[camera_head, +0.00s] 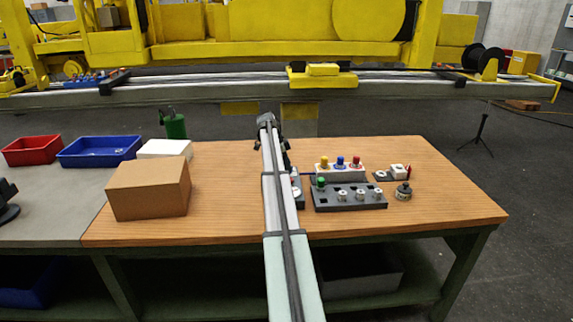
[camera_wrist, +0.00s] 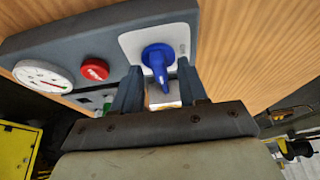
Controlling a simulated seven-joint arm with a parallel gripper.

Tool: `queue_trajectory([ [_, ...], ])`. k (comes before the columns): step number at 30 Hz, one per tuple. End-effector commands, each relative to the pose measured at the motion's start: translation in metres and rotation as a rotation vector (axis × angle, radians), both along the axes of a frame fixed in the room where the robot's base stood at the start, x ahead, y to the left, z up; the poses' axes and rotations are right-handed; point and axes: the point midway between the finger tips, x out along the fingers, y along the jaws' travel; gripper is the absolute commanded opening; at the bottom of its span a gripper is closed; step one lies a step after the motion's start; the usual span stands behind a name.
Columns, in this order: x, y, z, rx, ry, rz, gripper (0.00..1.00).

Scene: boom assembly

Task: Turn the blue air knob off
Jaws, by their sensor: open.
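The blue air knob (camera_wrist: 159,63) sits on a white plate on a dark grey panel (camera_wrist: 100,42) in the wrist view. Its pointed handle is directed down in the picture, toward my gripper. My gripper (camera_wrist: 159,76) is open, with one finger on each side of the handle's lower end. I cannot tell whether either finger touches it. In the head view, my arm covers most of the panel (camera_head: 299,194), the knob cannot be made out, and my fingers are not clear.
The panel also holds a red button (camera_wrist: 95,69) and a white gauge (camera_wrist: 43,77). Right of my arm stand a dark block with knobs (camera_head: 350,204) and a white block with coloured caps (camera_head: 349,172). A cardboard box (camera_head: 147,190) stands left. The table's front right is clear.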

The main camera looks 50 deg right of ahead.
Motion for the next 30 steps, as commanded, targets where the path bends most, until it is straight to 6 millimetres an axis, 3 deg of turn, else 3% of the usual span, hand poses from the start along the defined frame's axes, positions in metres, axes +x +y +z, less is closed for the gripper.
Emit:
queue_trajectory([
  [7,-0.0002,-0.0002,-0.0003,0.0,0.0,0.0,0.43],
  [20,-0.0001,-0.0003,-0.0002,0.0,0.0,0.0,0.01],
  [30,-0.0005,0.0001,-0.0002,0.0,0.0,0.011,0.0],
])
